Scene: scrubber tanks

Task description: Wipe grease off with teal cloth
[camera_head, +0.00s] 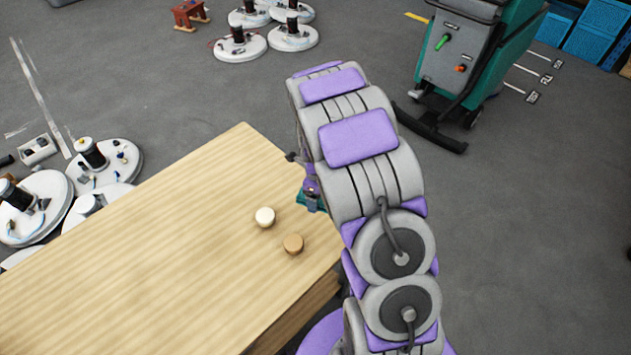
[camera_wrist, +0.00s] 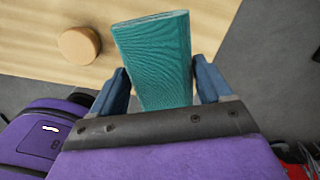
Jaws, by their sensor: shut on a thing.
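My gripper (camera_wrist: 160,85) is shut on the teal cloth (camera_wrist: 158,55), a folded block that sticks out past the fingers in the wrist view. In the head view, a small part of the teal cloth (camera_head: 309,202) shows beside my arm at the right edge of the wooden table (camera_head: 170,240); my arm hides much of the gripper. I cannot tell whether the cloth touches the table. No grease can be made out on the tabletop or elsewhere.
A cream round knob (camera_head: 265,217) and a tan round piece (camera_head: 293,244) sit on the table near its right edge. Round white machine parts (camera_head: 105,165) lie on the floor at left. A green scrubber machine (camera_head: 470,60) stands back right. The grey floor right of my arm is clear.

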